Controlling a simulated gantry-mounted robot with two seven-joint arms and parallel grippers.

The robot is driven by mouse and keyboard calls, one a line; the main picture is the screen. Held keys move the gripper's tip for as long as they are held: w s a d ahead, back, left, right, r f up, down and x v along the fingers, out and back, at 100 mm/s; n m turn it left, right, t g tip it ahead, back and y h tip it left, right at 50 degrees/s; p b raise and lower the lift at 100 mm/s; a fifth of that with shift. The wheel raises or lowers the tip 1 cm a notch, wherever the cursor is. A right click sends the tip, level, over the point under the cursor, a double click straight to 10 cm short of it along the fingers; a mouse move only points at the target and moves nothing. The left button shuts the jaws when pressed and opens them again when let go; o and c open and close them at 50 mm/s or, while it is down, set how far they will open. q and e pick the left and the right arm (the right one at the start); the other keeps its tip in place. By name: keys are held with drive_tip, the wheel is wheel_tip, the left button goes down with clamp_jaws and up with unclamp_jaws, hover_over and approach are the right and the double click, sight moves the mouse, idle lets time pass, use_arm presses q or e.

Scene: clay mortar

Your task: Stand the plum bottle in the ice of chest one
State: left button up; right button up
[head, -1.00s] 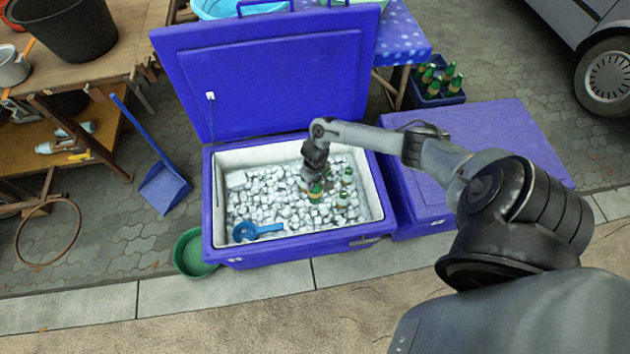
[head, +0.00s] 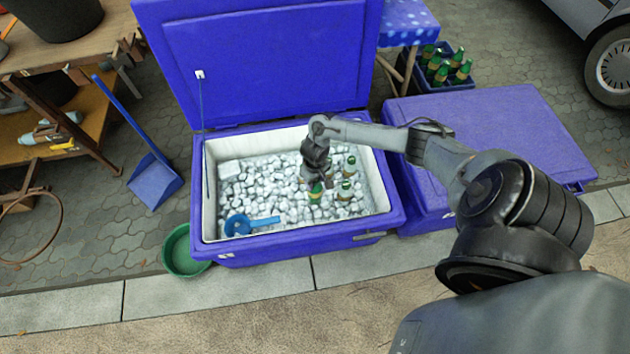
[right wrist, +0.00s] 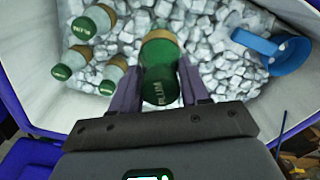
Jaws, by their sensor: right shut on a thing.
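The plum bottle (right wrist: 160,88), green with a tan band and "PLUM" lettering, is between the fingers of my right gripper (right wrist: 160,95), which is shut on it. In the head view my right gripper (head: 314,178) reaches down into the open blue chest (head: 300,244), over the ice (head: 270,190). I see no chest number. My left gripper is not in view.
A blue scoop (head: 252,224) lies on the ice at the chest's front left. A closed blue chest (head: 480,140) stands at right, with a crate of green bottles (head: 445,70) behind. A green basin (head: 182,250) and blue dustpan (head: 155,183) are at left.

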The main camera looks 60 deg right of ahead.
wheel_tip(320, 180, down, 3)
drive_tip(key=b, duration=0.2)
drive_tip(key=shift+b, duration=0.4)
drive_tip(key=shift+f, duration=0.35)
wheel_tip(320, 180, down, 8)
drive_tip(key=b, duration=0.4)
drive_tip(key=shift+r, duration=0.15)
drive_tip(key=shift+f, duration=0.2)
drive_tip(key=shift+p, duration=0.35)
drive_tip(key=shift+f+b, duration=0.35)
drive_tip(key=shift+f, duration=0.25)
drive_tip(key=o, duration=1.1)
drive_tip(key=shift+o, duration=0.4)
